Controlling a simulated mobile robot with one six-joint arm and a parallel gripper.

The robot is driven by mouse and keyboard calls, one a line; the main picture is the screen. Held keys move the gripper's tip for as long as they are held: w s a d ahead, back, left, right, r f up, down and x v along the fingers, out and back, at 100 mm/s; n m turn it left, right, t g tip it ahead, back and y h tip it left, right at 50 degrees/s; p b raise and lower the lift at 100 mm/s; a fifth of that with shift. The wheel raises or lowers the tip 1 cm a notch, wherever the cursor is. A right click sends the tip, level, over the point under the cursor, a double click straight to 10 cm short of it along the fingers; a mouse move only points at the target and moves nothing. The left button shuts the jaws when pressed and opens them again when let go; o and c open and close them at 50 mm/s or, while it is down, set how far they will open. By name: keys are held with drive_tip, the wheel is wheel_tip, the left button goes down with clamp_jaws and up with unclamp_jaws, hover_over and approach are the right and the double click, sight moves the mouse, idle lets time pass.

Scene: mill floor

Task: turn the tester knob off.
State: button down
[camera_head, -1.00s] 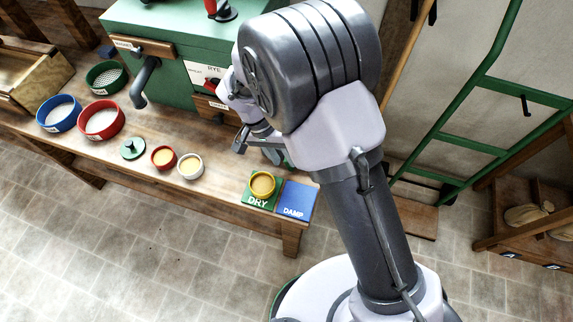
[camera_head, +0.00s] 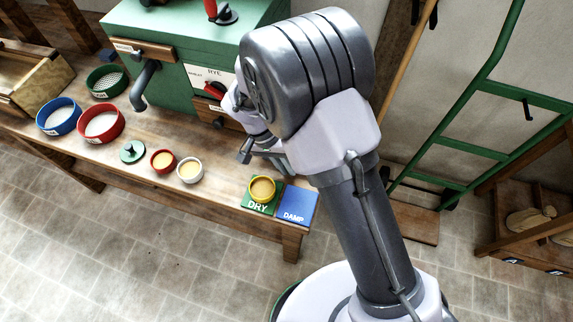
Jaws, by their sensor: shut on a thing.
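My gripper (camera_head: 262,156) is low over the back right part of the wooden bench, beside the green machine. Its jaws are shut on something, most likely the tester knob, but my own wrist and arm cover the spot. Neither the tester nor its knob can be made out clearly, so the knob's setting cannot be read. A yellow cup (camera_head: 262,188) with pale contents stands on the green DRY mat (camera_head: 257,207), in front of my gripper. The blue DAMP mat (camera_head: 296,207) is bare, to its right.
The green machine (camera_head: 178,38) has a RYE/WHEAT plate with a red-and-dark selector (camera_head: 214,90). The bench (camera_head: 215,205) holds a red cup (camera_head: 163,161), a white cup (camera_head: 190,169) and several sieves to the left. A green hand truck (camera_head: 490,115) stands right.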

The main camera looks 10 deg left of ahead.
drive_tip(key=shift+r, duration=0.1)
drive_tip(key=shift+a+h+p, duration=0.2)
drive_tip(key=shift+h+p, duration=0.85)
drive_tip(key=shift+h, duration=0.15)
drive_tip(key=shift+a+f+h+p, duration=0.2)
drive_tip(key=shift+h+p, duration=0.15)
drive_tip(key=shift+h, duration=0.45)
drive_tip(key=shift+f+h, duration=0.25)
drive_tip(key=shift+h, duration=0.65)
drive_tip(key=shift+h+b, duration=0.35)
drive_tip(key=shift+h, duration=0.45)
drive_tip(key=c, duration=1.4)
unclamp_jaws()
drive_tip(key=shift+g, duration=0.3)
drive_tip(key=shift+c, duration=0.2)
